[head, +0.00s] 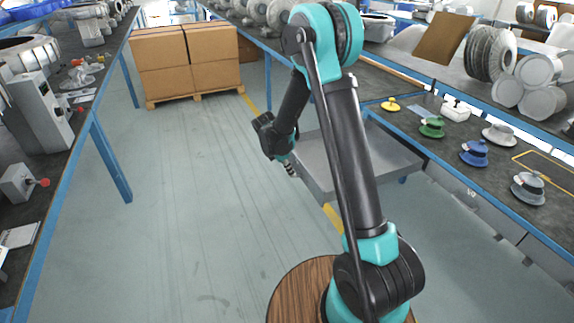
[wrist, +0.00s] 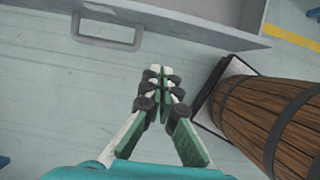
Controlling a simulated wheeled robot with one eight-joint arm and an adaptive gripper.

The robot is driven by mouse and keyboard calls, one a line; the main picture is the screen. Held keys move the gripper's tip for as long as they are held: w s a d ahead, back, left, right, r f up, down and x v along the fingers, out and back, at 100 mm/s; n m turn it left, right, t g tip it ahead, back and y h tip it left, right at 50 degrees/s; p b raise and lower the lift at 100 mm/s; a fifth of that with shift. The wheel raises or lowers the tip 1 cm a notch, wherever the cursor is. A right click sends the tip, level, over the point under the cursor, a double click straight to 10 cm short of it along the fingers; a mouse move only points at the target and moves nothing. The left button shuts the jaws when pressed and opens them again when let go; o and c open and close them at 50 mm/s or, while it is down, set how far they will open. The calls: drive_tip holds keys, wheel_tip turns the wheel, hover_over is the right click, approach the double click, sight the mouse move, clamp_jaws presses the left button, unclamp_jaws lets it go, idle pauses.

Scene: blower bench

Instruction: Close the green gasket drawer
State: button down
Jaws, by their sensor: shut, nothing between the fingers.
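A grey drawer (head: 398,157) stands pulled out from under the right-hand bench, partly behind my arm. A green flanged part (head: 432,127) sits on the bench top above that side. The drawer itself looks grey; I see no green on it. In the wrist view the drawer front (wrist: 215,22) crosses the top, with its handle (wrist: 110,38) at upper left. My gripper (head: 290,170) is beside the drawer's left corner, over the aisle. In the wrist view its fingertips (wrist: 159,76) are together and empty, apart in the picture from the handle.
The right bench top (head: 405,100) carries a yellow part (head: 390,104), a blue part (head: 474,153) and grey parts. Cardboard boxes on a pallet (head: 187,60) stand at the back. The left bench (head: 75,110) holds equipment. The aisle floor between is clear.

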sight(403, 148)
drive_tip(key=shift+w+d+f, duration=0.3)
drive_tip(key=shift+d+f, duration=0.1)
drive_tip(key=shift+d, duration=0.4)
drive_tip(key=shift+w+d+f, duration=0.25)
drive_tip(key=shift+d+f, duration=0.1)
drive_tip(key=shift+d, duration=0.4)
drive_tip(key=shift+w+d+f, duration=0.3)
drive_tip(key=shift+d+f, duration=0.1)
drive_tip(key=shift+d, duration=0.4)
drive_tip(key=w+d, duration=0.6)
drive_tip(key=d, duration=1.1)
drive_tip(key=w+d, duration=0.6)
drive_tip(key=d, duration=1.1)
drive_tip(key=w+d, duration=0.6)
drive_tip(key=d, duration=1)
drive_tip(key=shift+w+d, duration=0.2)
drive_tip(key=shift+d, duration=0.2)
drive_tip(key=shift+w+d, duration=0.2)
drive_tip(key=shift+d, duration=0.4)
drive_tip(key=shift+d+r, duration=0.1)
